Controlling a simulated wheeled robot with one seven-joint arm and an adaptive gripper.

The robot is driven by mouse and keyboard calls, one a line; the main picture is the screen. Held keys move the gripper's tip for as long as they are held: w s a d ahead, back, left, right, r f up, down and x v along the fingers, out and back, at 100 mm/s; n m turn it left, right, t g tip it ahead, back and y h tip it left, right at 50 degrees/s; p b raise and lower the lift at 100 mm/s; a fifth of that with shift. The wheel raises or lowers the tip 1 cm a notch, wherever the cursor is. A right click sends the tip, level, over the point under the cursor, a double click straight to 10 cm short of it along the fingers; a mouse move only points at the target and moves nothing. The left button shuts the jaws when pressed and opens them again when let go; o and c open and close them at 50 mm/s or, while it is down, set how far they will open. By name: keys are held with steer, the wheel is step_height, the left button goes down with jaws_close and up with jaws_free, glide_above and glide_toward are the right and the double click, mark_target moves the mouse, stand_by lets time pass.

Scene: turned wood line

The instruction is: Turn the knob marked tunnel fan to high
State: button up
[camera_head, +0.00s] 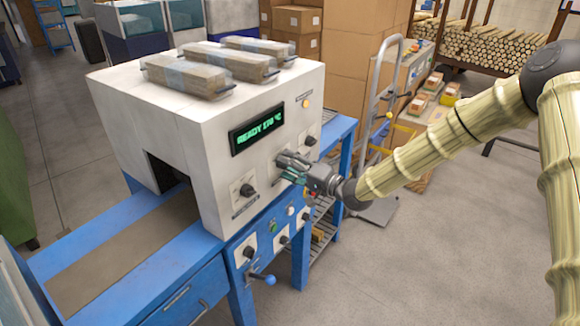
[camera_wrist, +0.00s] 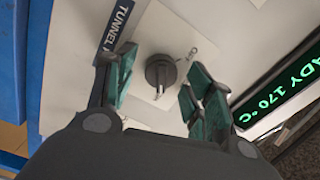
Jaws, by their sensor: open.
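In the wrist view a dark round knob (camera_wrist: 159,70) with a pale pointer sits on a white plate. A dark label (camera_wrist: 116,24) beside it reads "TUNNEL", the rest cut off or covered by a finger. The pointer is toward the bottom of the picture. My gripper (camera_wrist: 162,60) is open, with one green-padded finger on each side of the knob and visible gaps to both. In the head view my gripper (camera_head: 283,167) is at the machine's front panel and hides this knob.
The white machine (camera_head: 200,135) has a lit display (camera_head: 257,130) reading "READY 170 °C". Other knobs are at left (camera_head: 247,190) and right (camera_head: 311,140) of my gripper. A blue-ball lever (camera_head: 269,280) sticks out below. A hand truck (camera_head: 380,130) stands to the right.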

steer(key=v, duration=1.2)
steer(key=shift+f, duration=0.1)
steer(key=s+f+g+h, duration=0.1)
steer(key=s+f+h, duration=0.2)
steer(key=s+f, duration=0.45)
steer(key=s+d+f+g+h, duration=0.15)
steer(key=s+f, duration=0.25)
steer(key=f, duration=0.6)
steer(key=s+f+g+h, duration=0.25)
steer(key=s+f, duration=0.35)
steer(key=f, duration=0.3)
steer(key=s+d+f+n+g+h, duration=0.1)
steer(key=s+d+f+g+h, duration=0.1)
steer(key=s, duration=0.7)
steer(key=s+d+f+n+g+h, duration=0.1)
steer(key=s+d+f+h, duration=0.2)
steer(key=s, duration=0.6)
steer(key=s+d+f+n+g+h, duration=0.1)
steer(key=s+d+f+g+h, duration=0.1)
steer(key=s+d+f, duration=0.3)
steer(key=s+d, duration=0.1)
steer(key=s, duration=0.3)
steer(key=shift+n+g+h, duration=0.3)
